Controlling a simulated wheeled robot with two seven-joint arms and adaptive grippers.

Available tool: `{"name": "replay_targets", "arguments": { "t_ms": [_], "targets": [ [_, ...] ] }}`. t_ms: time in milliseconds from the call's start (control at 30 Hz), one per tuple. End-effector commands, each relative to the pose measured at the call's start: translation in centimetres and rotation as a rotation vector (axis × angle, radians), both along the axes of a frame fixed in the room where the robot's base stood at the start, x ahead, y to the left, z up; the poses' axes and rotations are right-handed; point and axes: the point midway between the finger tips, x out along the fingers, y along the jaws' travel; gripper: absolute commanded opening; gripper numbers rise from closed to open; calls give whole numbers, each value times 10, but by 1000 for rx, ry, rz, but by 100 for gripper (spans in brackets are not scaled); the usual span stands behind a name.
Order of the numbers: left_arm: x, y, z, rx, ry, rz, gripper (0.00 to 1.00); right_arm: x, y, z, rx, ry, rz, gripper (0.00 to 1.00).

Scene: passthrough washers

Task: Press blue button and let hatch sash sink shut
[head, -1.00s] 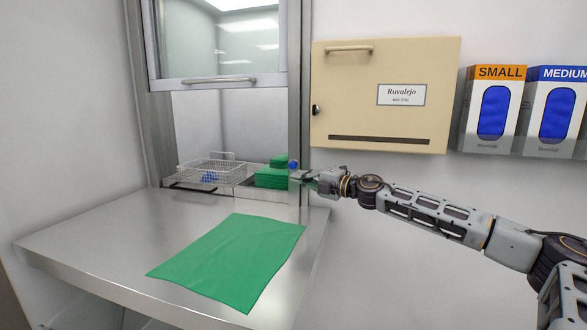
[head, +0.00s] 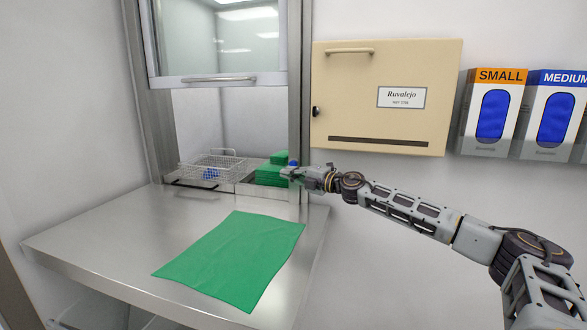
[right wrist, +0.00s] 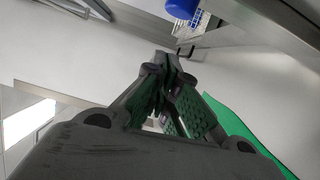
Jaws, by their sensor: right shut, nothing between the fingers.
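The blue button (head: 293,163) sits on the metal post at the right of the hatch opening. It also shows as a blue cap at the top of the right wrist view (right wrist: 182,8). My right gripper (head: 286,173) is shut and empty, its tip just below the button in the head view. In the right wrist view its closed fingertips (right wrist: 172,62) appear apart from the button. My left gripper is out of view.
A wire basket (head: 224,158) and a stack of green cloths (head: 271,176) stand inside the hatch. A green cloth (head: 234,258) lies flat on the steel counter (head: 100,245). A beige wall box (head: 385,115) and glove boxes (head: 491,115) hang at right.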

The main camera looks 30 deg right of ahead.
Motion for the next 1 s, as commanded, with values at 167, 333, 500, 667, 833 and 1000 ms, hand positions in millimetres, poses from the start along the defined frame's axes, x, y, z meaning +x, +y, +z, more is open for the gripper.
{"name": "replay_targets", "arguments": {
  "t_ms": [167, 333, 500, 667, 833, 1000],
  "targets": [
    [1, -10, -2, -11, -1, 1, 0, 9, -12, -1, 0, 0, -1, 0],
    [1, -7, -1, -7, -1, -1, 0, 15, -21, 0, 0, 0, -1, 0],
    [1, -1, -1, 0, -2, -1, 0, 19, -25, 0, 0, 1, 0, 0],
    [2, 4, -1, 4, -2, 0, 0, 19, -26, 0, 0, 1, 0, 0],
    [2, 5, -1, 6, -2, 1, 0, 19, -26, 0, 0, 1, 0, 0],
    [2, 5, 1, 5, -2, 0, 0, 20, -28, 1, 0, 1, 0, 0]
  ]
}}
